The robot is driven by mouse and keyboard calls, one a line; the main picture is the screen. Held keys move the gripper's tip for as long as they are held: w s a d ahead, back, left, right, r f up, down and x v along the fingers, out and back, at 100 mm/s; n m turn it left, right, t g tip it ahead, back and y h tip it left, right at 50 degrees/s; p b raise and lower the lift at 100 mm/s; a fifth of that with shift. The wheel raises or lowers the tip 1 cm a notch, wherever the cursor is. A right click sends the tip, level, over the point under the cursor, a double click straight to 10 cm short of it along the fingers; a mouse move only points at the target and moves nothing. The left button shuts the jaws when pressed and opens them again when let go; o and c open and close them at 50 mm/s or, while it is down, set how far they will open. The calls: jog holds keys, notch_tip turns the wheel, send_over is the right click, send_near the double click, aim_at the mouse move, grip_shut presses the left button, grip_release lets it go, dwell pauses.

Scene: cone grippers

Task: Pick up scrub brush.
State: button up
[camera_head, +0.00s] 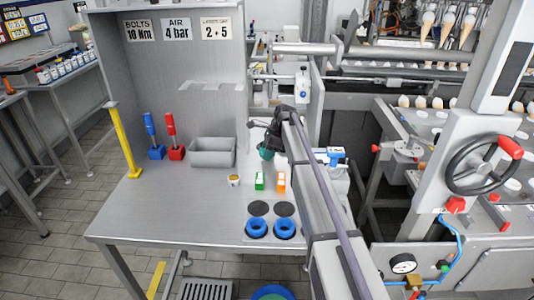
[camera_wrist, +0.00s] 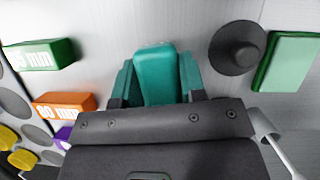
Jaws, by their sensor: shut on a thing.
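My gripper (camera_head: 270,143) is at the back right of the grey workbench (camera_head: 165,215). In the wrist view it is shut on a teal block-like thing (camera_wrist: 154,72), which I take for the scrub brush. The thing sits between the two fingers, and teal surfaces also show on both sides of it. In the head view only a small rounded teal part (camera_head: 266,154) shows below the dark gripper. My arm hides the area to its right. I cannot tell whether the brush is clear of the surface, and no bristles show.
Green (camera_head: 260,181) and orange (camera_head: 281,182) blocks stand close in front. Blue rings (camera_head: 257,228) lie nearer the front edge. A grey bin (camera_head: 212,153) is to the left. The wrist view shows a dark round knob (camera_wrist: 237,48) and a green slab (camera_wrist: 289,62). The bench's left front is clear.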

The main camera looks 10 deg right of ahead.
aim_at(261, 150)
notch_tip(261, 150, up, 6)
jog(key=p, duration=0.5)
jog(key=shift+r, duration=0.2)
jog(key=d, duration=0.6)
jog(key=s+d, duration=0.1)
jog(key=d, duration=1.1)
jog(key=shift+s+f, duration=0.2)
jog(key=shift+s, duration=0.1)
jog(key=o, duration=0.4)
jog(key=c, duration=0.3)
jog(key=s+d, duration=0.1)
jog(key=s+d+p, duration=0.1)
jog(key=s+d, duration=0.1)
jog(key=shift+s+r, duration=0.1)
jog(key=shift+r, duration=0.3)
notch_tip(261, 150, down, 5)
jog(key=b, duration=0.5)
